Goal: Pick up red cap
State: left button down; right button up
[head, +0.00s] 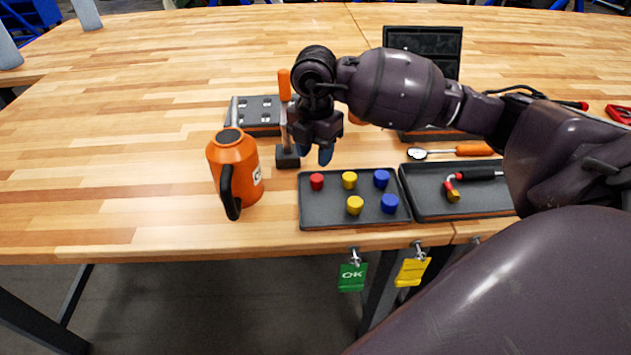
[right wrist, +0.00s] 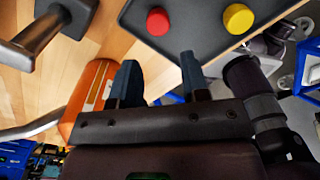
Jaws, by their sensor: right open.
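The red cap (head: 316,181) stands at the left end of a dark tray (head: 330,217), beside yellow and blue caps. It also shows in the right wrist view (right wrist: 158,21), beyond the fingertips and between their lines, with a yellow cap (right wrist: 238,18) to its right. My right gripper (head: 314,155) is above the table just behind the tray's back left corner, apart from the red cap. Its two blue fingers (right wrist: 158,75) are spread with nothing between them. My left gripper is not in view.
An orange jug (head: 235,165) stands left of the tray. An orange-handled tool on a dark block (head: 287,158) stands close by my right gripper. A second tray (head: 430,209) with tools lies to the right. The table's left side is clear.

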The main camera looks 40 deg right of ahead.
aim_at(317, 178)
jog(key=f, duration=0.5)
jog(key=f+b, duration=0.1)
jog(key=f, duration=0.2)
jog(key=shift+w+d+f, duration=0.2)
jog(key=shift+d+f, duration=0.1)
jog(key=shift+d, duration=0.05)
grip_shut()
